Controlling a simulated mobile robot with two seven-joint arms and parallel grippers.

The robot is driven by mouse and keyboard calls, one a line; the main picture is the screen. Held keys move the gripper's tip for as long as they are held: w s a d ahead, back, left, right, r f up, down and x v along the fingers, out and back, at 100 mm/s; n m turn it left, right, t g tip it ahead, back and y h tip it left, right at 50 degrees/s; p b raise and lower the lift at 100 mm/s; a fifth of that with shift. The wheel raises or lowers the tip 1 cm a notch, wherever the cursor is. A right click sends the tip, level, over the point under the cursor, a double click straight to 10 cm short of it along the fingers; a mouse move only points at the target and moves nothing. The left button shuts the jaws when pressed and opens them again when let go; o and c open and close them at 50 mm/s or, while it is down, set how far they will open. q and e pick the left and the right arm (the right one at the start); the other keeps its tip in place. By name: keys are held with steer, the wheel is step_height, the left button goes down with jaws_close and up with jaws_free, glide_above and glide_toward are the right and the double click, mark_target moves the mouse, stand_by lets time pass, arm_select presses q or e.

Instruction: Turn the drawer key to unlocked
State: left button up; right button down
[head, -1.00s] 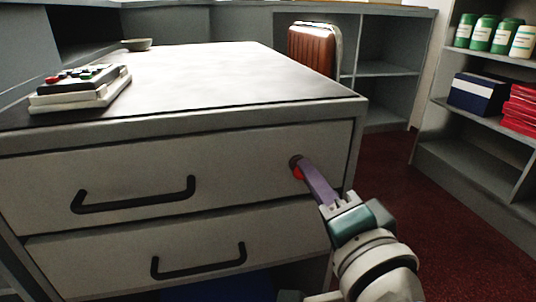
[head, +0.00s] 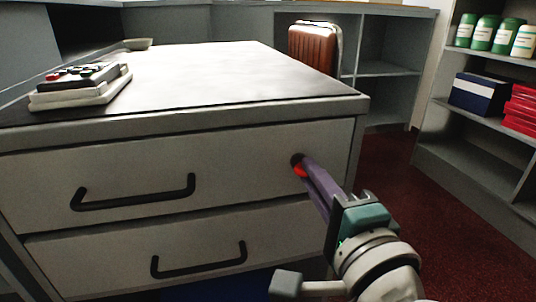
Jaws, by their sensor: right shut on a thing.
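The drawer key (head: 320,184) has a long purple body and reaches out from a round dark lock (head: 297,159) in the upper drawer front (head: 240,160), near its right end. A red mark (head: 299,170) shows at the lower left of the lock. My right gripper (head: 345,206) is shut on the outer end of the key, at the lower right of the lock. The gripper hides that end of the key. The upper drawer with its black handle (head: 133,198) is closed. My left gripper is not in view.
A lower drawer (head: 100,265) with a black handle is below. A card terminal (head: 80,86) sits on the counter top (head: 200,80) at the left, and a small bowl (head: 137,44) at the back. A brown case (head: 313,47) stands behind. Shelves (head: 465,150) are at the right.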

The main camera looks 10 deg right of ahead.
steer(key=c, duration=0.9)
jaws_free()
steer(key=s+p, duration=0.1)
steer(key=s, duration=0.4)
steer(key=s+p, duration=0.1)
steer(key=s, duration=0.4)
steer(key=shift+d, duration=0.2)
